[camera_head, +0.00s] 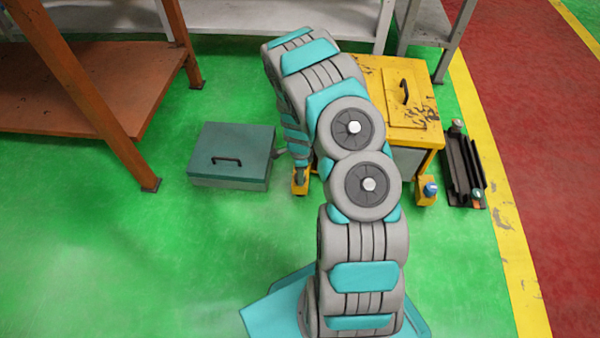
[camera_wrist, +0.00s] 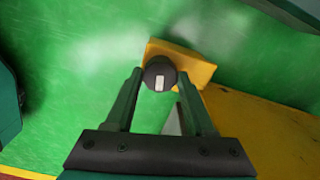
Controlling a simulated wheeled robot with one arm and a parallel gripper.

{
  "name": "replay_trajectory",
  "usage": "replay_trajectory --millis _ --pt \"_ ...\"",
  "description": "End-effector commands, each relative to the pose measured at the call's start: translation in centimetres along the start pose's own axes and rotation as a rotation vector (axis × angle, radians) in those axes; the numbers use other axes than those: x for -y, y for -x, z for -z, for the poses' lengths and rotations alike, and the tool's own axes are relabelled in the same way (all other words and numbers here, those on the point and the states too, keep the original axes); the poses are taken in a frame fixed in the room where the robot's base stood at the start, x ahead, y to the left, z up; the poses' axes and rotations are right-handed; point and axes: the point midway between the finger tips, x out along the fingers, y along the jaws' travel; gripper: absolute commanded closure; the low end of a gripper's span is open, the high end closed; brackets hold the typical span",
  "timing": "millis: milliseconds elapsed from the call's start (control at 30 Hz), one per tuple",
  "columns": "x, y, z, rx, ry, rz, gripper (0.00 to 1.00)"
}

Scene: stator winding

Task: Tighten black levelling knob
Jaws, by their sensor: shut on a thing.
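The black levelling knob (camera_wrist: 160,74) shows in the wrist view as a round dark knob with a pale rectangular mark on top. It sits on a yellow foot bracket (camera_wrist: 199,69) at the base of the yellow cabinet (camera_head: 421,135). My gripper (camera_wrist: 158,78) has its two green fingers around the knob, one on each side, and is shut on it. In the head view, my gripper is at the cabinet's left foot (camera_head: 300,181), mostly hidden behind my arm, and the knob cannot be made out there.
A teal toolbox (camera_head: 232,150) with a black handle lies on the green floor left of the cabinet. A brown workbench (camera_head: 90,85) stands at the left. A second foot (camera_head: 426,192) with a blue-topped knob and a black rack (camera_head: 464,165) are at the right. The front-left floor is clear.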

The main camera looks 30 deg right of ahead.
Motion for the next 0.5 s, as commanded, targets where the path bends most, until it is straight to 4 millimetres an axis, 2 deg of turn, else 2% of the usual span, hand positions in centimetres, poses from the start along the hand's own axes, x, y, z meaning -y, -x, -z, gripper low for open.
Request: replay_trajectory --millis 233,500 --pt "0.04 0.19 0.05 0.000 -0.096 0.001 1.00" --pt "0.06 0.17 0.04 0.000 -0.128 0.001 1.00"
